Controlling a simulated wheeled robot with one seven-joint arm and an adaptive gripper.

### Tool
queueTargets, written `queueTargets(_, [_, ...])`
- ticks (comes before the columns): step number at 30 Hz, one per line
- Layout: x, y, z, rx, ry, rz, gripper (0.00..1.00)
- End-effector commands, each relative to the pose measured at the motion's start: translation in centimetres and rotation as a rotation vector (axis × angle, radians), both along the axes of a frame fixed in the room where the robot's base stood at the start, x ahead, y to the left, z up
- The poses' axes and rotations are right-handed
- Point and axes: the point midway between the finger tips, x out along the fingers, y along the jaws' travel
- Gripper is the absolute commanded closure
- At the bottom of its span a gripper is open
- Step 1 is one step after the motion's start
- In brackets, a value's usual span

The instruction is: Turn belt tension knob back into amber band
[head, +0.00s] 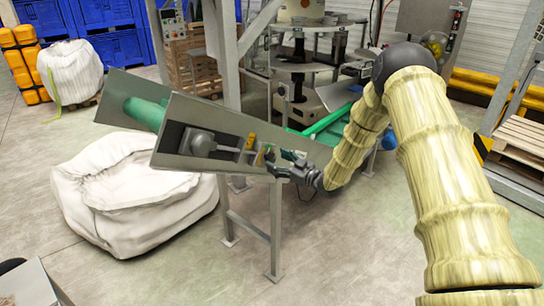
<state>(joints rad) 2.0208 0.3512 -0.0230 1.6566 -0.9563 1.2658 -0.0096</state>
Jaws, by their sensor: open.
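My gripper (279,163) reaches in from the right with its fingers open, close to the right part of the grey side panel (224,128) of an inclined conveyor. Beside the fingertips is a small coloured patch with amber and green (262,156), too small to read as a scale. The belt tension knob cannot be made out for certain; it may be hidden by the fingers. I cannot tell whether the fingers touch anything. A yellow piece (251,141) sits just left of the fingers, and a grey motor-like housing (199,142) is further left on the panel.
The conveyor's green belt (145,114) shows behind the panel, and its grey legs (276,232) stand on the floor. A large white sack (130,195) lies on the left under the conveyor. A steel post (223,55) rises behind. Open floor (345,250) lies in front.

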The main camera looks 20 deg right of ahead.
Motion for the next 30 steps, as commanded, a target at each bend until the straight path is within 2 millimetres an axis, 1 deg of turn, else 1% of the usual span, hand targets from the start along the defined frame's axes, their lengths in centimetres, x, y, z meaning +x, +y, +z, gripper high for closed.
queueTargets(3, [1.2,0.9,0.1,-0.001,0.001,0.001,0.34])
queueTargets(7, [2.2,1.4,0.1,0.000,0.000,0.001,0.34])
queueTargets(12, [2.6,1.7,0.0,0.000,0.001,0.000,0.34])
queueTargets(19, [2.6,1.7,-0.1,0.000,0.001,0.000,0.34])
queueTargets(20, [2.6,1.7,0.0,0.000,0.001,0.000,0.37])
queueTargets(24, [2.6,1.7,0.0,0.000,0.001,-0.001,0.63])
queueTargets(27, [2.6,1.7,0.0,0.000,0.001,-0.001,0.80])
queueTargets(30, [2.6,1.7,0.0,0.000,0.001,-0.001,0.80])
